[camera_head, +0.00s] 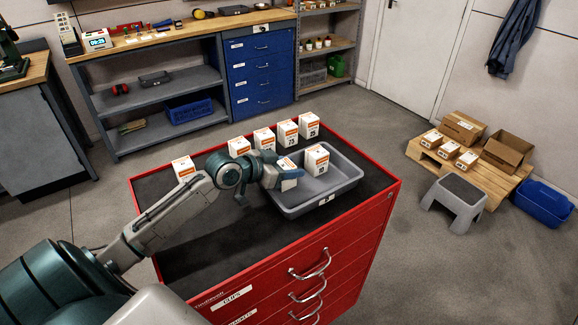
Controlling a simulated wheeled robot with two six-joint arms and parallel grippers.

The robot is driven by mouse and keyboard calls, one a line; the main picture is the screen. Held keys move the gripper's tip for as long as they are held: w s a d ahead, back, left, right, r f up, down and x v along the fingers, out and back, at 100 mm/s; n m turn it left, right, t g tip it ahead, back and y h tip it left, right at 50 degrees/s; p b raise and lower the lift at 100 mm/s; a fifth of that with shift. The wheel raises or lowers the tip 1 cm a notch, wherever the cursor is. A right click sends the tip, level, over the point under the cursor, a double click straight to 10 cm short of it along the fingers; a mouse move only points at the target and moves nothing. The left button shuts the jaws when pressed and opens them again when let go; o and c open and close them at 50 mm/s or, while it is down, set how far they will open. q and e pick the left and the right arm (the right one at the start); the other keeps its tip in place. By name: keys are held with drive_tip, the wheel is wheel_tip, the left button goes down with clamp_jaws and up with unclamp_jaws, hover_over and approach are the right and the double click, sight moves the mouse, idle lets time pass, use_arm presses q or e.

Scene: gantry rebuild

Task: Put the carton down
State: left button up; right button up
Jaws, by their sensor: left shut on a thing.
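My left gripper (286,176) is over the left part of the grey tray (345,188), shut on a small white carton (287,164) with an orange label. The fingers hide part of this carton, and I cannot tell whether its base touches the tray floor. Another white carton (316,160) stands upright in the tray, just right of the held one. The tray lies on the dark top of the red drawer cabinet (345,245). My right gripper is not in view.
Several similar cartons (264,138) stand in a row behind the tray, and one carton (183,168) stands apart at the left. The right part of the tray is bare. A pallet with boxes (462,127) and a grey step stool (455,198) are on the floor at right.

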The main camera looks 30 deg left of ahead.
use_arm(q)
drive_tip(key=shift+f, duration=0.15)
drive_tip(key=o, duration=0.8)
drive_tip(key=shift+c, duration=0.2)
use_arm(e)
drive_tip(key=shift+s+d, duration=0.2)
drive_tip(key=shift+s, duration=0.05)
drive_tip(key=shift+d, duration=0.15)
